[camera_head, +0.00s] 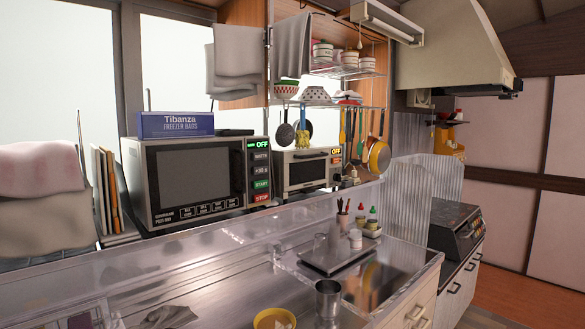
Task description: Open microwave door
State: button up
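The microwave (134,182) is a silver and black box on the raised shelf behind the counter, left of the middle. Its door (192,174) has a dark window and appears shut flush with the front. A dark upright handle (238,171) shows at the door's right edge. The control panel (260,172) is right of the door, with a green OFF display and buttons marked START and STOP. My gripper is not in view, so I cannot tell where it is relative to the door.
A blue freezer-bag box (175,124) lies on the microwave. A toaster oven (306,169) stands to its right, and upright boards (107,190) to its left. A metal cup (328,299) and yellow bowl (274,319) stand in front. The ledge before the microwave looks clear.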

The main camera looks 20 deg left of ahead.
aim_at(184, 181)
jog(key=z, duration=0.05)
jog(key=i, duration=0.7)
jog(key=u, duration=0.8)
jog(key=i, duration=0.5)
jog(key=u, duration=0.6)
